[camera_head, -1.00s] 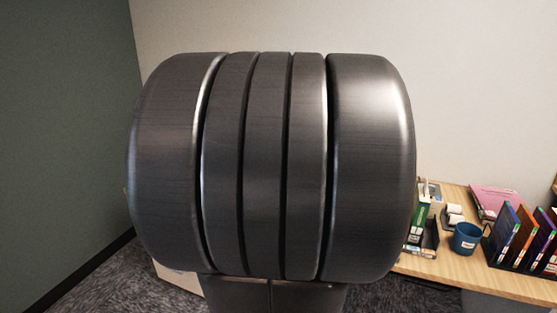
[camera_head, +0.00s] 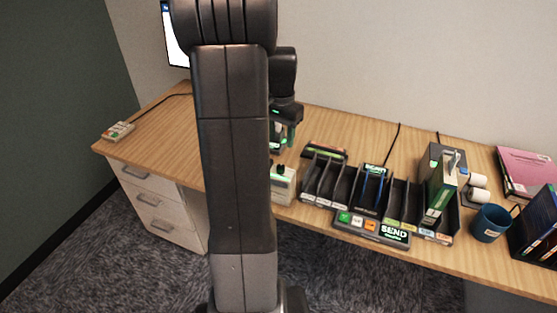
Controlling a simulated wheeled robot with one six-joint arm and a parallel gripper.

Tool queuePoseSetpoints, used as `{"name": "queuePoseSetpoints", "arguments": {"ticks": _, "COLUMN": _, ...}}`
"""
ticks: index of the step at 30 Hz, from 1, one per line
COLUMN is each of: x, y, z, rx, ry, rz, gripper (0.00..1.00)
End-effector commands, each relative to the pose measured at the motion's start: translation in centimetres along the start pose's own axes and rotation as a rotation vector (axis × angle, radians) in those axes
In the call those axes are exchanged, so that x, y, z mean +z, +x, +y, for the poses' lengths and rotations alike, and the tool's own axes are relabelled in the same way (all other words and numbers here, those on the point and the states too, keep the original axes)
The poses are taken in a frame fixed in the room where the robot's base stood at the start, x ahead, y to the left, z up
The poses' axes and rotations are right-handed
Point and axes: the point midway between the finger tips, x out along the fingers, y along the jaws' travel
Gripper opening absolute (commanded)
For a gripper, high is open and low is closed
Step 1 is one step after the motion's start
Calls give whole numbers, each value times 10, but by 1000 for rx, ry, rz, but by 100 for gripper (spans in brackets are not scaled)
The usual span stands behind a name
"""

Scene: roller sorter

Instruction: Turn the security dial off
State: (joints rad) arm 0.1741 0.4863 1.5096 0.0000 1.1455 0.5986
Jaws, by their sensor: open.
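My gripper (camera_head: 279,146) points down over the desk, just right of my upright arm link, which hides part of it. Its jaws are open, with nothing seen between them. Below it a small beige box (camera_head: 284,186) with dark knob-like parts on top sits near the desk's front edge, partly hidden by my arm. This may be the security dial, but its setting is too small to read. Another small pale box (camera_head: 118,131) with coloured marks lies at the desk's far left corner. I cannot tell whether it carries a dial.
A black slotted sorter (camera_head: 345,187) stands right of the beige box, with a SEND panel (camera_head: 373,230) in front. A grey-green device (camera_head: 441,180), white rolls, a blue mug (camera_head: 490,223) and a pink folder (camera_head: 524,174) stand farther right. The desk's left part (camera_head: 160,120) is mostly clear.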

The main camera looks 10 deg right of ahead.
Motion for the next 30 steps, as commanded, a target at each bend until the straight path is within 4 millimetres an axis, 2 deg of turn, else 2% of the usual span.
{"name": "queuePoseSetpoints", "arguments": {"ticks": 9, "x": 1, "y": 69, "z": 0, "rx": 3, "ry": -1, "rz": -5, "gripper": 46}}
{"name": "queuePoseSetpoints", "arguments": {"ticks": 15, "x": 1, "y": 98, "z": 0, "rx": 2, "ry": -2, "rz": -3, "gripper": 46}}
{"name": "queuePoseSetpoints", "arguments": {"ticks": 21, "x": 0, "y": 110, "z": 0, "rx": 0, "ry": -2, "rz": 0, "gripper": 46}}
{"name": "queuePoseSetpoints", "arguments": {"ticks": 29, "x": 0, "y": 111, "z": 0, "rx": 0, "ry": -2, "rz": 0, "gripper": 46}}
{"name": "queuePoseSetpoints", "arguments": {"ticks": 30, "x": 0, "y": 111, "z": 0, "rx": 0, "ry": -2, "rz": 0, "gripper": 40}}
